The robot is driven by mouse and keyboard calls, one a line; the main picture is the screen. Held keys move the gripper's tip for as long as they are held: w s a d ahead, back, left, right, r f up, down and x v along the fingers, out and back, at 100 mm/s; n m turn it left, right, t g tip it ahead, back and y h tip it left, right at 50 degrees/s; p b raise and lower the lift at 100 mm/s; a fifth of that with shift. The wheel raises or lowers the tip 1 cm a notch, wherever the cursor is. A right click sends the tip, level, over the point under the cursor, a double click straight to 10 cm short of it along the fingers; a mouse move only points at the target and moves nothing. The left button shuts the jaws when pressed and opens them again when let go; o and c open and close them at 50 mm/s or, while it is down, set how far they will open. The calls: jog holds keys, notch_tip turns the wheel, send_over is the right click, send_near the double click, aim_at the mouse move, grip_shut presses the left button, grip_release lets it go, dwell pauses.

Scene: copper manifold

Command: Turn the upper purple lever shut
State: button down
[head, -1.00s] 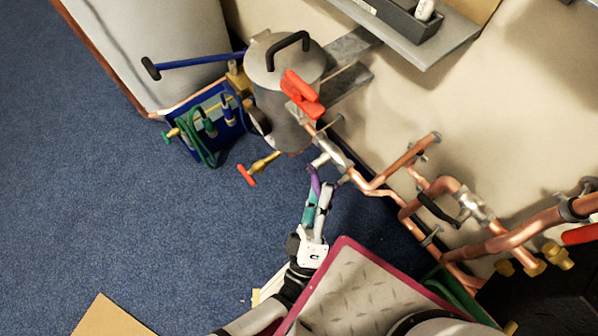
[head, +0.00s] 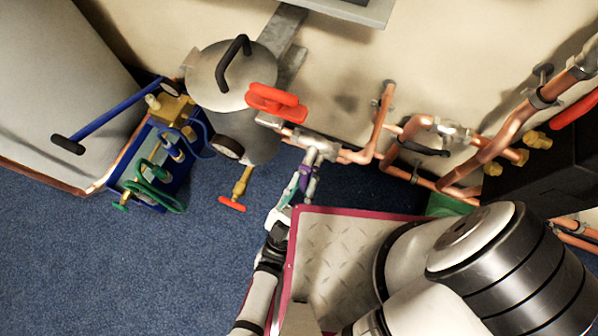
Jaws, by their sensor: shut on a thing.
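The purple lever (head: 304,178) hangs below a silver valve body (head: 318,149) on the copper pipework, at the picture's middle. It points down and slightly left, toward my gripper. My gripper (head: 301,190) reaches up to it from below and is shut on it. The fingers hide part of the lever, and the contact is small in view. I cannot tell the lever's exact angle to its pipe.
A grey metal tank (head: 232,88) with a red handle (head: 277,102) beside it stands left of the valve. A red-edged plate (head: 335,245) lies close right of my gripper. Copper pipes (head: 384,120) run along the wall. Blue floor (head: 170,270) is open at lower left.

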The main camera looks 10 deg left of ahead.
jog(key=shift+w+a+m+g+h, duration=0.1)
jog(key=shift+a+m+g+h, duration=0.1)
jog(key=shift+m+g+h, duration=0.5)
jog(key=shift+a+m+g+h, duration=0.15)
jog(key=shift+m+g+h, duration=0.15)
jog(key=shift+m+h, duration=0.7)
jog(key=shift+a+r, duration=0.1)
jog(key=c, duration=1.6)
grip_release()
jog(key=shift+o, duration=0.2)
jog(key=v, duration=1.2)
